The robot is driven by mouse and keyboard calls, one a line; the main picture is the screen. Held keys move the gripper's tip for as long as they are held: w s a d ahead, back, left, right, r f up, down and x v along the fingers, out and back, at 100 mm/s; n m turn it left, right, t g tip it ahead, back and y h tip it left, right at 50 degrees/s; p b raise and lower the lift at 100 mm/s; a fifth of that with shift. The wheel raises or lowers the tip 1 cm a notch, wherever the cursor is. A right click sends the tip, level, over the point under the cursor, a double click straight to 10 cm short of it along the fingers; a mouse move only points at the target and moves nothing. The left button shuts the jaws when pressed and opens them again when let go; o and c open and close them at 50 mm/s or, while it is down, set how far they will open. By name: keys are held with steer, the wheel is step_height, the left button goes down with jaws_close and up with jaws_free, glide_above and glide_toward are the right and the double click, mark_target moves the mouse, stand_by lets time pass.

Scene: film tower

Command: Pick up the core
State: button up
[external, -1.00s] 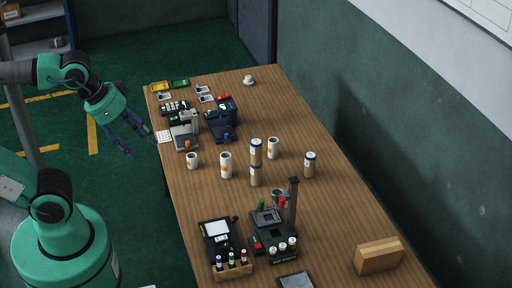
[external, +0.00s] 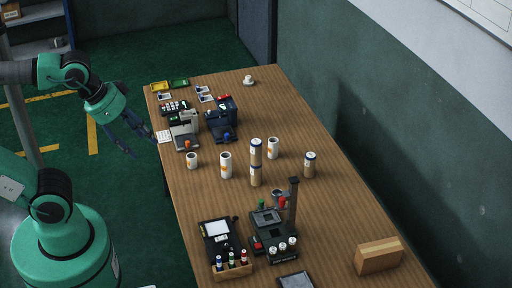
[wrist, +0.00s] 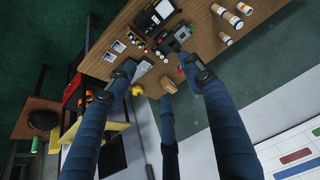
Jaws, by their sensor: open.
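Several short cylinders stand on the wooden table in the external view, and I cannot tell which one is the core. Three are white with an orange mark and a dark top: a small one (external: 192,160), a taller one (external: 226,165) and one farther back (external: 272,148). Tan cylinders with white and dark bands include a stacked pair (external: 256,160) and a single one (external: 310,165). My gripper (external: 144,146) is open and empty, off the table's left edge, apart from all of them. Its spread blue fingers show in the wrist view (wrist: 158,68).
The wooden table (external: 335,215) holds a black device with a post (external: 293,205), a marker rack (external: 232,268), a cardboard box (external: 379,255) and dark blue equipment (external: 222,118). A white cup (external: 249,79) stands at the far end. The table's right side is mostly clear.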

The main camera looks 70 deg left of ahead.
steer(key=shift+o, duration=0.5)
steer(key=shift+w, duration=0.1)
steer(key=w+a+f+g, duration=0.1)
steer(key=w+a+f, duration=0.3)
steer(key=w+a, duration=0.35)
steer(key=w+a+f+m+g+y+b, duration=0.1)
steer(key=w+a+f, duration=0.2)
steer(key=w+a, duration=0.4)
steer(key=w+a+f+g, duration=0.1)
steer(key=w+a+f, duration=0.4)
steer(key=a, duration=0.4)
steer(key=w+a+f+g+h+b, duration=0.1)
steer(key=a+f+g, duration=0.1)
steer(key=a+f, duration=2.1)
steer(key=shift+w+a+f+m+g, duration=0.25)
steer(key=shift+w+a+m+g, duration=0.05)
steer(key=shift+a+m, duration=0.1)
